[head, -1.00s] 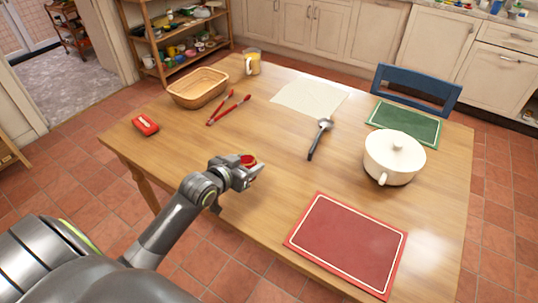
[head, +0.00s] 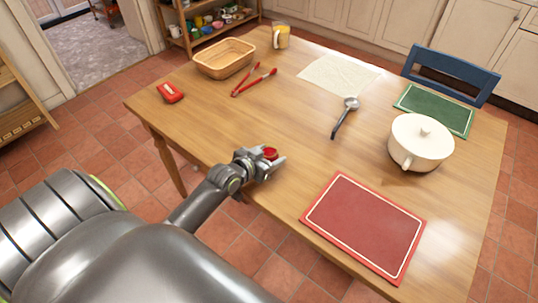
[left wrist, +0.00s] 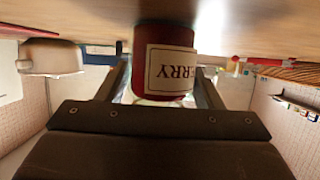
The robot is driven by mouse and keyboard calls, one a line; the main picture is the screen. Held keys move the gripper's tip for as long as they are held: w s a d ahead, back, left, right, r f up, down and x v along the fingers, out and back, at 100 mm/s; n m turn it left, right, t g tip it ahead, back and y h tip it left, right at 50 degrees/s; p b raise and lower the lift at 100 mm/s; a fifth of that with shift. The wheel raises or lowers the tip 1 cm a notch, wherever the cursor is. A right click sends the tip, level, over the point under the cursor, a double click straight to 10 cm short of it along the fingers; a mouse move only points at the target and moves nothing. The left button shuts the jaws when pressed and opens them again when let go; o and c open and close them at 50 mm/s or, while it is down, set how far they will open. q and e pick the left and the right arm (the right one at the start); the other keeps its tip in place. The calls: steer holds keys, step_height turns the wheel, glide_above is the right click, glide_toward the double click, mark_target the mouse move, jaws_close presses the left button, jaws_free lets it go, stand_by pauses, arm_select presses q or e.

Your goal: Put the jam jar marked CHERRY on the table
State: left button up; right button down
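The jam jar with a red lid (head: 270,153) is at the table's front edge, left of the red mat. In the left wrist view the dark red jar (left wrist: 164,45) has a pale label, and the letters "ERRY" show in part. My left gripper (head: 269,163) has a finger on each side of the jar and is shut on it. The wrist view is upside down; the jar's base is at or very close to the wooden table (head: 225,125). I cannot tell whether they touch. My right gripper is not in view.
The red mat (head: 365,225) lies to the right, with a white pot (head: 420,142) behind it. A ladle (head: 343,118), red tongs (head: 253,80), a basket (head: 224,60), a red item (head: 170,92) and a yellow-filled mug (head: 281,37) stand farther back. The tabletop behind the jar is clear.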

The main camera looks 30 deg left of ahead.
arm_select(q)
steer(key=o, duration=0.3)
steer(key=shift+r, duration=0.1)
steer(key=v, duration=1.2)
steer(key=shift+p, duration=0.3)
